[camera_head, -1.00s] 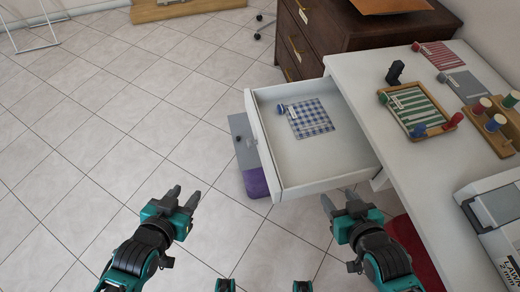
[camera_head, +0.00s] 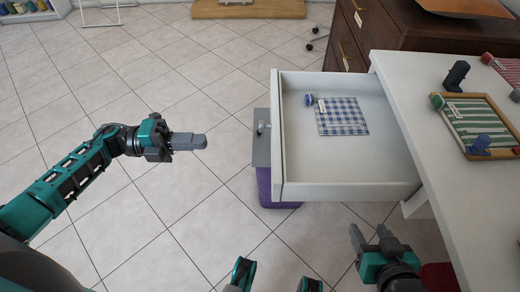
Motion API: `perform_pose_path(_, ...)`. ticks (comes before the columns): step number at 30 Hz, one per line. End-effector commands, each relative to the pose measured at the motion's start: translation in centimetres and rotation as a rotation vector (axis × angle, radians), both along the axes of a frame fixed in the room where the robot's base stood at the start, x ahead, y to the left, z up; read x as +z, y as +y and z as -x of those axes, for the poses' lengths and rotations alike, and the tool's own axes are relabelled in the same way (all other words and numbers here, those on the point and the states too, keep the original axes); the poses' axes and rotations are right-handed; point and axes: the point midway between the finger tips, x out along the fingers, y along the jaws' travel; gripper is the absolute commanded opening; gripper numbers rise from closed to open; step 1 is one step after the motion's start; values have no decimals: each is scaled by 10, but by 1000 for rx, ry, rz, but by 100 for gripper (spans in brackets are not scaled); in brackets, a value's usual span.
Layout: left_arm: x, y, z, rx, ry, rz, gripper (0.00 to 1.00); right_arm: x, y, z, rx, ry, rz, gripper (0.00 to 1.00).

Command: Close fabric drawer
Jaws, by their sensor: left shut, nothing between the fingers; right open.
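The white drawer (camera_head: 350,190) is pulled out to the left from the white desk (camera_head: 400,80). A blue checked fabric piece (camera_head: 341,116) and a small blue spool (camera_head: 309,99) lie inside it. My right gripper (camera_head: 368,234) is open and empty, in front of the drawer's near side and left of the desk's near part.
A purple object (camera_head: 270,190) stands on the floor beneath the drawer front. A framed green striped fabric (camera_head: 474,122) and a dark block (camera_head: 456,76) are on the desk. A dark wooden cabinet (camera_head: 390,32) stands behind.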

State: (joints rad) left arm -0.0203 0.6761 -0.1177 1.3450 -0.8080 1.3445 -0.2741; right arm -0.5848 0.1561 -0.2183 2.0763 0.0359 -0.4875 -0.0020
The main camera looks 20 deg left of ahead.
Motion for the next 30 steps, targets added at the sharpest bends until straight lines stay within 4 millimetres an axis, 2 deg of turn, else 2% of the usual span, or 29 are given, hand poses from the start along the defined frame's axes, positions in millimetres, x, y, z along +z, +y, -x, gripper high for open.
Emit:
perform_pose_path(5, 0, -14, -3, -12, -5, -4, 0, 0, 1, 0, 0, 1, -2, 54)
perform_pose_path(15, 1, -82, -23, -11, -7, 1, 0, -2, 2, 1, -6, 4, -10, 54)
perform_pose_path(21, 0, -115, -32, -9, -4, 0, 0, -4, 3, 1, -6, 6, -12, 54)
perform_pose_path(24, 0, -126, -35, -9, -3, -1, 0, -4, 3, 1, -6, 6, -12, 54)
perform_pose_path(30, 0, -134, -37, -8, -2, -2, 0, -3, 3, 1, -6, 5, -12, 54)
